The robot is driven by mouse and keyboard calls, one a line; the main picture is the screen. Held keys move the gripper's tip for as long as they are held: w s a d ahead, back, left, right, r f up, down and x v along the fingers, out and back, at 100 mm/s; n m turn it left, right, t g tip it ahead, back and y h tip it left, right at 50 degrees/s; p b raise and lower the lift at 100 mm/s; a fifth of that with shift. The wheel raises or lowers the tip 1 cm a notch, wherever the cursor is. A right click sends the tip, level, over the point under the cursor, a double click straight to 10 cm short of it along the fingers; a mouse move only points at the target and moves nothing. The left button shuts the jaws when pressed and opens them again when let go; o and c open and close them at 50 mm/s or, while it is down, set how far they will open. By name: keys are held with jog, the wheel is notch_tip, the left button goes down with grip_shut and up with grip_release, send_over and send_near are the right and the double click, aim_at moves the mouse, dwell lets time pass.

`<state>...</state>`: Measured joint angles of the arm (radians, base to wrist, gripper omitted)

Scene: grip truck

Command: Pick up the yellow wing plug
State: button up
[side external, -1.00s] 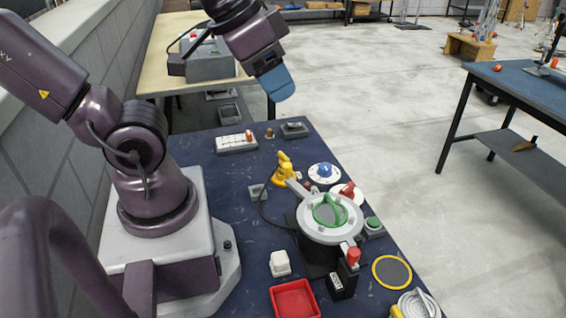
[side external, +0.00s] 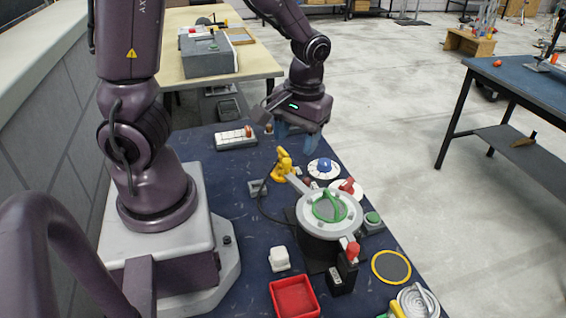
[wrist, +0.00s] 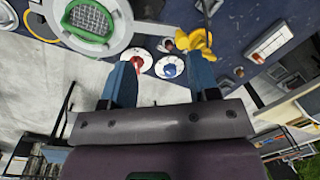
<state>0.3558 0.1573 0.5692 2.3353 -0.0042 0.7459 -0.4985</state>
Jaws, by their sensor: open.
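A yellow upright piece (side external: 284,163) stands on the blue table beyond the round grey fixture. It may be the wing plug, but its shape is too small to be sure. In the wrist view this yellow piece (wrist: 199,42) lies just past the right fingertip. Another yellow part (side external: 397,311) is cut off at the bottom edge, beside a grey ribbed disc. My gripper (side external: 297,135) has blue fingers and hangs above the table's far end, beyond the yellow piece. In the wrist view its fingers (wrist: 160,66) are apart with nothing held between them.
A grey ring fixture with a green insert (side external: 330,206) stands near the yellow piece. White discs with a blue knob (side external: 325,164) and a red knob (side external: 347,186) sit beside it. A red tray (side external: 295,298) and white block (side external: 280,258) are nearer. A cable curves left of the fixture.

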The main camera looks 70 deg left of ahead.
jog(key=a+f+n+g+y, duration=0.1)
jog(key=a+f+n+y, duration=0.15)
jog(key=a+n, duration=0.25)
jog(key=n+t+y, duration=0.1)
jog(key=n, duration=0.6)
send_near(283, 151)
jog(key=x, duration=0.5)
jog(key=shift+d+f, duration=0.2)
jog(key=shift+d, duration=0.05)
jog(key=shift+a+x, duration=0.1)
jog(key=shift+x, duration=1.25)
jog(key=shift+a+x, duration=0.15)
jog(key=shift+x, duration=1.15)
jog(key=shift+r, duration=0.15)
grip_shut()
